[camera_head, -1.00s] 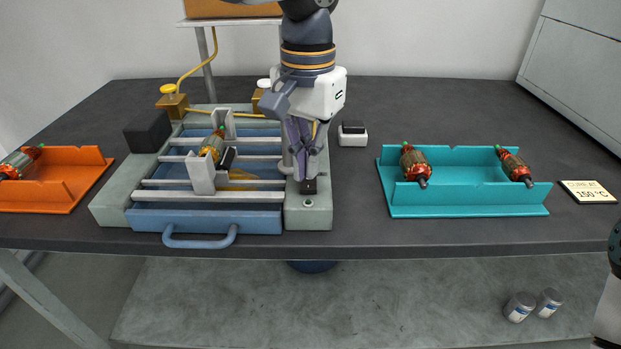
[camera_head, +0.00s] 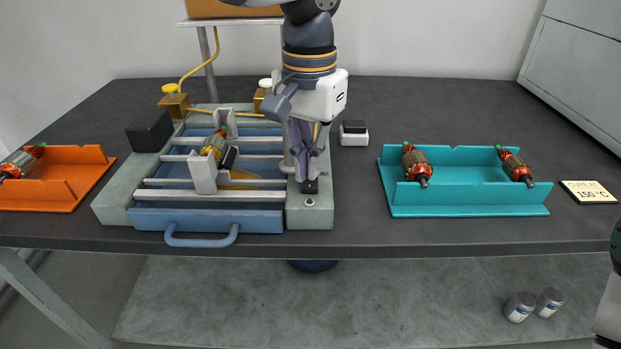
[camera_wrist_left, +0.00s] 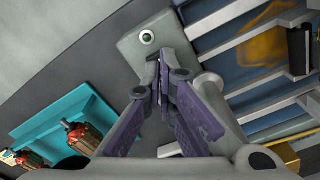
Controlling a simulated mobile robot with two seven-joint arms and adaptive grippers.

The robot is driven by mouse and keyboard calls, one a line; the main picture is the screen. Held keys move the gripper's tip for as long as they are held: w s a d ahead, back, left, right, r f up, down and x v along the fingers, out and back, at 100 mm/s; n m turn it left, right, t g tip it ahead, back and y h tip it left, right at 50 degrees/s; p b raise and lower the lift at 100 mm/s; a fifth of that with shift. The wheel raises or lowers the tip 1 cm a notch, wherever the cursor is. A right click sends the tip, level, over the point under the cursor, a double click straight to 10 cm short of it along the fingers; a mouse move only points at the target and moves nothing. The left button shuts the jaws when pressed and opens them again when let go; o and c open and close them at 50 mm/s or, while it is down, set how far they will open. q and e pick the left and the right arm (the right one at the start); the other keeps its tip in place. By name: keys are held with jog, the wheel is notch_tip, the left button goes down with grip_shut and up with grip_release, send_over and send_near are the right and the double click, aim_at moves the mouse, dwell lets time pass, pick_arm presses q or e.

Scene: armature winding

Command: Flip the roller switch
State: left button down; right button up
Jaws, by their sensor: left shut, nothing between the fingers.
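My left gripper (camera_head: 310,184) is shut and empty, pointing down over the right-hand grey block (camera_head: 310,212) of the winding machine. In the left wrist view the purple fingers (camera_wrist_left: 162,62) meet over the same grey block (camera_wrist_left: 148,22). A small dark piece shows at the fingertips, likely the roller switch (camera_head: 310,187); the fingers hide most of it, and I cannot tell which way it is set. A small round button (camera_wrist_left: 147,37) sits near the block's end. My right gripper is not in view.
An armature (camera_head: 214,146) rests in the machine's white holders above the blue tray (camera_head: 210,217). A teal rack (camera_head: 465,205) with two armatures stands to the right. An orange rack (camera_head: 60,196) stands at the left.

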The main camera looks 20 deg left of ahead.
aim_at(310, 186)
pick_arm(q)
jog(key=shift+f, duration=1.25)
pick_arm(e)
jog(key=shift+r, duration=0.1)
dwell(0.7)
pick_arm(q)
notch_tip(310, 186, up, 5)
jog(key=shift+p, duration=0.6)
jog(key=shift+r, duration=1.05)
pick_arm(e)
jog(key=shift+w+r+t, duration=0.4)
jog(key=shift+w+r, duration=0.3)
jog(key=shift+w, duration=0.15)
